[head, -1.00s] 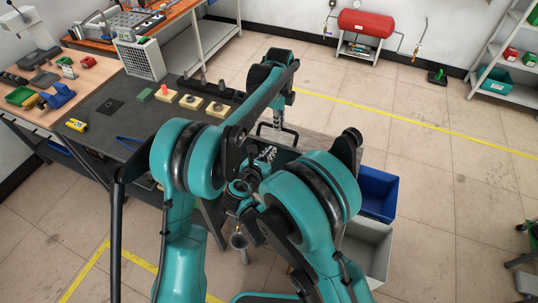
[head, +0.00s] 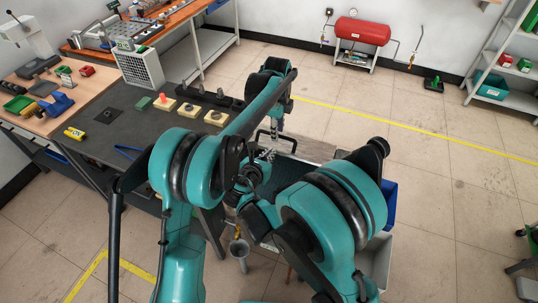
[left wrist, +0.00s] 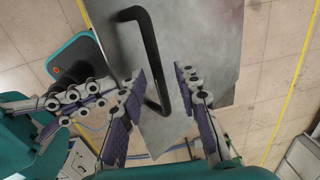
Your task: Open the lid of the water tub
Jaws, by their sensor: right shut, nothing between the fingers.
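The water tub's lid is a flat silver plate (left wrist: 205,50) with a black bar handle (left wrist: 137,15) in the left wrist view. In the head view the handle (head: 262,134) stands at the tub's far left. My left gripper (head: 281,130) points down at the handle. The left wrist view shows this gripper (left wrist: 163,75) open, with the handle between its fingers and a gap on the right side. My right gripper (head: 268,155) is shut and empty, close to the tub and partly hidden by my arms. Most of the tub (head: 285,174) is hidden behind my arms.
A dark workbench (head: 140,110) with small blocks stands to the left. A blue bin (head: 391,205) and a grey bin (head: 380,260) stand right of the tub, partly behind my right arm.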

